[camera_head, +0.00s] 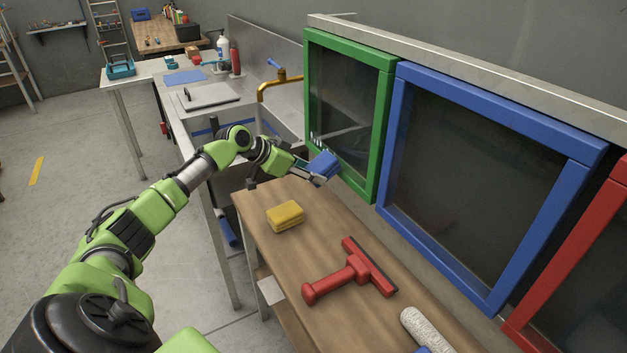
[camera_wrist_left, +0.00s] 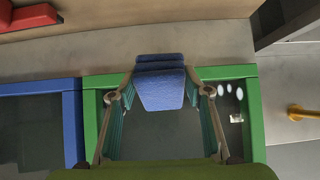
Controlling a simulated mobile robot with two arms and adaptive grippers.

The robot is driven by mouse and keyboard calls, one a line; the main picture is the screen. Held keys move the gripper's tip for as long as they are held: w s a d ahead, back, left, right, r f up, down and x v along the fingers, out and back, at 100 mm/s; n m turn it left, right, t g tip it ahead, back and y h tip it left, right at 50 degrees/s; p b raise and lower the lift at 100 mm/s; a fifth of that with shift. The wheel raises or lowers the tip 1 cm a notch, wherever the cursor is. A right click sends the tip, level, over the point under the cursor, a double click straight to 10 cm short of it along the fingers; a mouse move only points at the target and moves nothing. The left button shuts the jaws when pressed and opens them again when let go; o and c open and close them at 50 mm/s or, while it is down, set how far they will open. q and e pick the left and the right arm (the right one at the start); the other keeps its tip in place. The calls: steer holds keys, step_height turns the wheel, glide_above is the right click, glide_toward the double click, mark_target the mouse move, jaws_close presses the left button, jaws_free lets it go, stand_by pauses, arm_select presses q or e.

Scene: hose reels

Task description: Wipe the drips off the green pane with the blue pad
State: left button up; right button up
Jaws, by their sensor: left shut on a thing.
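The green pane (camera_head: 342,110) is a dark panel in a green frame at the left end of the row. My left gripper (camera_head: 313,171) is shut on the blue pad (camera_head: 323,166), in front of the pane's lower left part. In the left wrist view the pad (camera_wrist_left: 161,84) sits between the two fingers, with the green frame (camera_wrist_left: 256,110) behind it. White drips (camera_wrist_left: 228,91) show on the pane, right of the pad in that view. I cannot tell whether the pad touches the pane. My right gripper is not in view.
A yellow sponge (camera_head: 285,215), a red squeegee (camera_head: 353,272) and a white roller (camera_head: 425,329) lie on the wooden bench (camera_head: 265,255) below the panes. A blue-framed pane (camera_head: 480,165) and a red-framed one (camera_head: 590,275) stand to the right. A brass tap (camera_head: 278,82) rises by the sink.

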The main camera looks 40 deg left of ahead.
arm_select(q)
steer(key=w+a+b, duration=0.5)
steer(key=a+b, duration=0.4)
steer(key=a, duration=0.2)
steer(key=s+a, duration=0.2)
steer(key=s, duration=0.5)
steer(key=shift+a, duration=0.4)
stand_by(1.1)
